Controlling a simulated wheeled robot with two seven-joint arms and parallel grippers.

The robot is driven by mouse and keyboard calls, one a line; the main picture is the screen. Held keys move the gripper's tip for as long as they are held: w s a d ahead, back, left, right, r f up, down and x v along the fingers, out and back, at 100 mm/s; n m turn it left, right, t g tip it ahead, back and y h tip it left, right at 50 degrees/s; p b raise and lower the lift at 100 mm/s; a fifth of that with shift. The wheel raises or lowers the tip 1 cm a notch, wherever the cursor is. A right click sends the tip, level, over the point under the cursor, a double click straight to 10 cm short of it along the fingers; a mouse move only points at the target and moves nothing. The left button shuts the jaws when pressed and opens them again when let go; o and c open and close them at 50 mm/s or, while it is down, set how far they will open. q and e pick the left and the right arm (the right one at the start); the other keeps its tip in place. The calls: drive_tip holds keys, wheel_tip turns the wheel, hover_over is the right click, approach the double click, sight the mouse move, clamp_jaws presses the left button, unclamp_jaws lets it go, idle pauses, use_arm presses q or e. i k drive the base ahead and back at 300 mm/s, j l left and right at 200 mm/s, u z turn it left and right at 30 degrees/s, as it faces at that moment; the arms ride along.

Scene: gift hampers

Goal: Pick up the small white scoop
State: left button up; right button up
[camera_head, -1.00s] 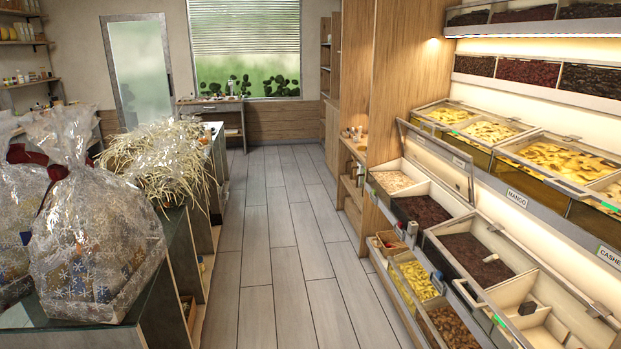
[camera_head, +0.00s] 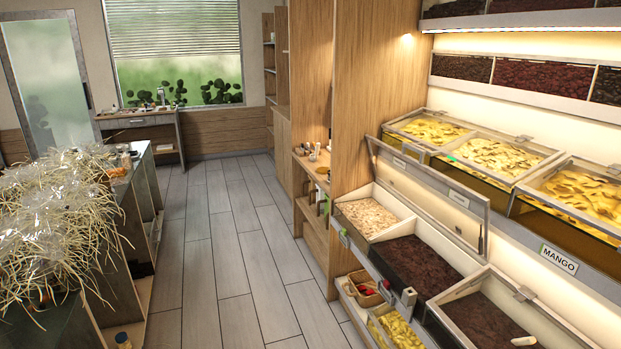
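A small white object (camera_head: 524,341), which looks like a scoop or its handle, lies on the dark dried fruit in the bin at the lower right. Another small white piece (camera_head: 408,297) stands at the front edge of the bins; I cannot tell whether it is a scoop. Neither of my grippers is in view.
The bin of dark dried fruit (camera_head: 418,268) and the bin of pale flakes (camera_head: 366,217) have a raised lid (camera_head: 428,190) behind them. A basket (camera_head: 366,290) sits below. The plank floor (camera_head: 215,250) is clear between the shelves and the left counter with its straw.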

sight(313, 157)
drive_tip(key=i+j+z, duration=0.1)
drive_tip(key=i, duration=0.35)
drive_tip(key=i+j+z, duration=0.1)
drive_tip(key=i, duration=0.3)
drive_tip(key=i+j+z, duration=0.15)
drive_tip(key=i+j, duration=0.15)
drive_tip(key=i, duration=0.15)
drive_tip(key=i+j+z, duration=0.1)
drive_tip(key=i+j, duration=0.2)
drive_tip(key=i+z, duration=0.1)
drive_tip(key=z, duration=0.15)
drive_tip(key=i+z, duration=0.1)
drive_tip(key=z, duration=0.15)
drive_tip(key=i+j+z, duration=0.35)
drive_tip(key=i+j, duration=0.2)
drive_tip(key=i+j+z, duration=0.2)
drive_tip(key=j, duration=0.25)
drive_tip(key=i+j+z, duration=0.2)
drive_tip(key=j, duration=0.2)
drive_tip(key=i+j, duration=0.25)
drive_tip(key=j, duration=0.2)
drive_tip(key=i+j, duration=0.25)
drive_tip(key=j, duration=0.15)
